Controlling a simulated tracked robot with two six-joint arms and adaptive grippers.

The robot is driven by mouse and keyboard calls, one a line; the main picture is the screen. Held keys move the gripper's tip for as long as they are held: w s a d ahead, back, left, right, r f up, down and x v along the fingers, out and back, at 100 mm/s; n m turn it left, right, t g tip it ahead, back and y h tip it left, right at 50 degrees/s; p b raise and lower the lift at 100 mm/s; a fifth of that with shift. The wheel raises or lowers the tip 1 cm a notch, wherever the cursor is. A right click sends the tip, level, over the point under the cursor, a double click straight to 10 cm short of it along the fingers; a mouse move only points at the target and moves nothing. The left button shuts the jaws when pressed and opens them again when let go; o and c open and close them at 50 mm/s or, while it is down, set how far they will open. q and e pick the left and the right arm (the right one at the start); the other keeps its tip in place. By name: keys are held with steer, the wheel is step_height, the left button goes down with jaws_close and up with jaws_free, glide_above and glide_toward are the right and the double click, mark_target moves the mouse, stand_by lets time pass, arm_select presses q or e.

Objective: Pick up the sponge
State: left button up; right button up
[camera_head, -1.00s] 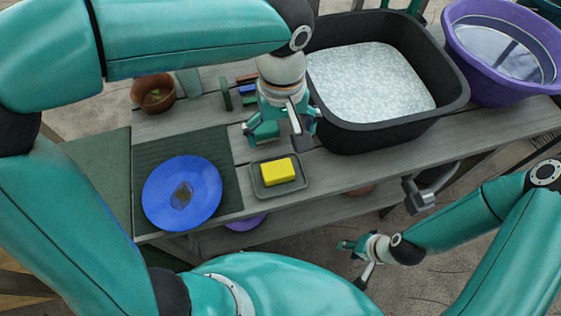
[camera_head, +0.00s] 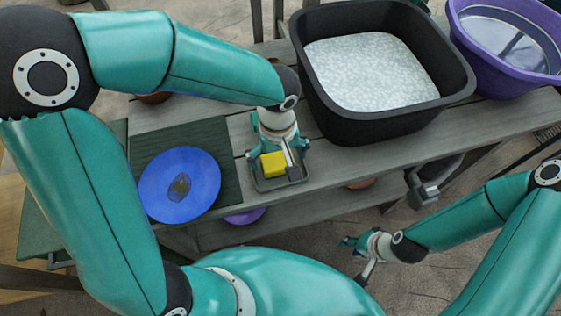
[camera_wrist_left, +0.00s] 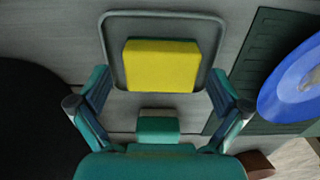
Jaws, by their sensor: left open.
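The yellow sponge (camera_head: 273,165) lies in a small grey tray (camera_head: 281,186) on the bench. It also shows in the left wrist view (camera_wrist_left: 161,66), with the tray's rim (camera_wrist_left: 160,14) around it. My left gripper (camera_head: 277,155) is over the tray, partly covering the sponge in the head view. In the left wrist view the left gripper (camera_wrist_left: 160,92) is open, its fingers apart on either side of the sponge's near end, with nothing held. My right gripper (camera_head: 355,256) hangs low at the right, away from the bench; its finger opening is too small to tell.
A blue plate (camera_head: 205,198) with a brown mark sits on a dark green mat (camera_head: 222,143) left of the tray. A black tub (camera_head: 326,112) of pale grainy material stands behind right. A purple basin (camera_head: 473,65) is at the far right. Bare bench lies right of the tray.

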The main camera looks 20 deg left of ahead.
mark_target(278, 159)
arm_select(q)
steer(key=shift+f, duration=0.7)
steer(key=c, duration=1)
steer(key=shift+o, duration=0.2)
steer(key=shift+r, duration=0.1)
step_height(278, 159, up, 20)
steer(key=p, duration=0.3)
